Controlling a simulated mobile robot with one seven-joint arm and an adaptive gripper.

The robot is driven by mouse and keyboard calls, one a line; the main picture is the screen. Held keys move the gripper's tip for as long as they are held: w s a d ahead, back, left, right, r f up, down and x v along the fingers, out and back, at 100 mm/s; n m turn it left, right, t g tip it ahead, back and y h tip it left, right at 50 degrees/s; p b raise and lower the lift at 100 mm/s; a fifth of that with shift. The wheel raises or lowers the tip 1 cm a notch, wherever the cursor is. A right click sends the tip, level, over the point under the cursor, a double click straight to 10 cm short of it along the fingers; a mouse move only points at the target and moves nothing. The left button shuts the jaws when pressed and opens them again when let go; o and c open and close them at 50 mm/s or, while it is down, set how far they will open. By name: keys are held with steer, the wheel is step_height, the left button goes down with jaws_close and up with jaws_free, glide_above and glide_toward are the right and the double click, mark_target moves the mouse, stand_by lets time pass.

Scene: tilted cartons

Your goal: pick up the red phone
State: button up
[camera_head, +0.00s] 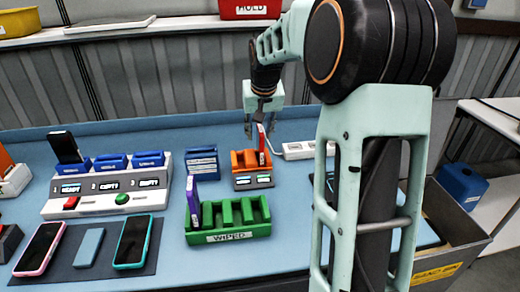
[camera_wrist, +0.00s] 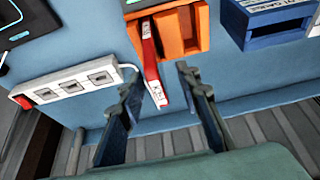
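The red phone (camera_head: 262,145) stands upright in the orange holder (camera_head: 246,160), at its right end, in the head view. In the wrist view the red phone (camera_wrist: 150,58) sticks out of the orange holder (camera_wrist: 180,30) toward the camera. My gripper (camera_head: 262,128) is above the holder, pointing down at the phone. In the wrist view my gripper (camera_wrist: 157,82) is open, its two fingers apart, one on either side of the phone's near end. I see a gap between the phone and each finger. The phone's lower part is hidden in the holder.
A green rack (camera_head: 230,238) holding a purple phone (camera_head: 193,200) stands in front. A blue holder (camera_head: 202,161) is left of the orange one. A white power strip (camera_wrist: 80,83) lies close by. A white charging station (camera_head: 110,190) and several phones are on the left.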

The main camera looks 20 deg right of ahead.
steer(key=x, duration=0.4)
steer(key=shift+d+f, duration=0.1)
steer(key=shift+d, duration=0.15)
steer(key=shift+c, duration=0.6)
jaws_close()
